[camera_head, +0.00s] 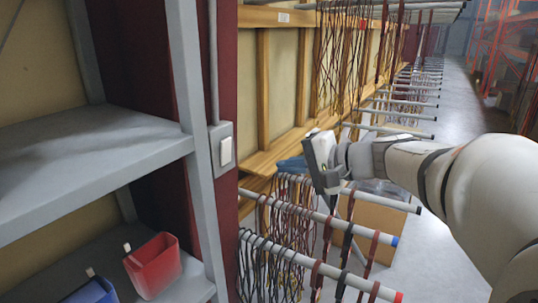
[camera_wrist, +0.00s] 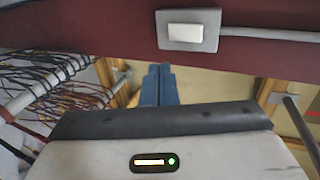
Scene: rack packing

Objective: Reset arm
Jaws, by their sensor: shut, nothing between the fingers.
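My gripper (camera_wrist: 159,72) shows in the wrist view as two blue fingers pressed together, with nothing between them. In the head view my gripper (camera_head: 290,164) is at the end of my white arm, which reaches in from the right. The blue fingers point left, toward the dark red post, and stay clear of it in the picture. They are in front of the wooden wall frame and above the cable racks.
A grey shelf (camera_head: 85,150) stands at the left, with a red bin (camera_head: 153,266) and a blue bin (camera_head: 93,291) on its lower level. A light switch (camera_head: 226,150) is on the post. Rods with hanging cables (camera_head: 285,257) line the wall. Floor (camera_head: 455,120) is open at the right.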

